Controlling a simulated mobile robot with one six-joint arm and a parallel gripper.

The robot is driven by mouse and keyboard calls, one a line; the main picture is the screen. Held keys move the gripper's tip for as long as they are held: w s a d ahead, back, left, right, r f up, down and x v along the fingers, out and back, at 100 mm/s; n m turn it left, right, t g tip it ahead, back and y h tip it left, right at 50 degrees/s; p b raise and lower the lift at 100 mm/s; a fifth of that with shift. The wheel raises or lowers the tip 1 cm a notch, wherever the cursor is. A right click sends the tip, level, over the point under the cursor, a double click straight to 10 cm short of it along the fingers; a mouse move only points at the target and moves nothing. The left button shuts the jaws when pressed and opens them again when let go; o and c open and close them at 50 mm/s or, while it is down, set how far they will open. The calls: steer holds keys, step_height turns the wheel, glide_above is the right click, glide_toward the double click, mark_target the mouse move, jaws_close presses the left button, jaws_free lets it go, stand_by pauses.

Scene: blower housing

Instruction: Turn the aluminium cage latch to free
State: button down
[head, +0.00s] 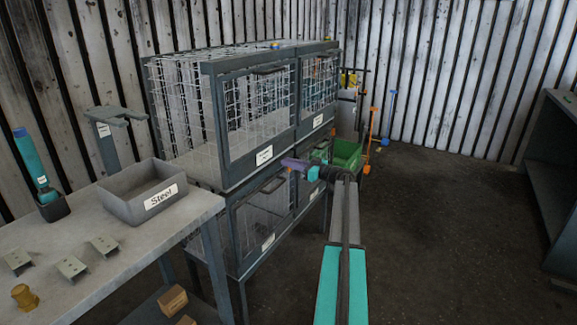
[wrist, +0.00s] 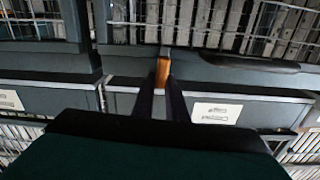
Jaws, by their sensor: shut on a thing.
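My gripper (wrist: 162,85) is shut on a small orange latch (wrist: 164,66), with a dark finger on each side of it in the wrist view. The latch sits on the grey front frame of a cage and points up in that view. In the head view my gripper (head: 290,164) reaches the front of the grey wire cages (head: 232,67), near the middle beam between upper and lower rows; the latch is hidden there by the gripper. A white label (wrist: 216,112) is beside the fingers, too small to read, so I cannot confirm which cage this is.
A dark handle (wrist: 250,64) lies right of the latch. A workbench (head: 75,235) with a grey bin (head: 143,190) marked Steel and several metal brackets stands at left. A green bin (head: 346,153) is beyond the cages. Floor (head: 440,215) right of my arm is clear.

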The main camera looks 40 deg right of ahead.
steer(key=m, duration=0.2)
steer(key=m+b, duration=0.2)
steer(key=m, duration=0.1)
steer(key=shift+d+f+m, duration=0.2)
steer(key=shift+f+m, duration=0.05)
steer(key=shift+m, duration=0.05)
steer(key=m, duration=0.5)
steer(key=shift+d+f+m, duration=0.2)
steer(key=shift+m, duration=0.1)
steer(key=c, duration=1.8)
jaws_free()
steer(key=shift+r, duration=0.1)
steer(key=shift+o, duration=0.2)
steer(key=shift+d, duration=0.15)
steer(key=shift+s, duration=0.1)
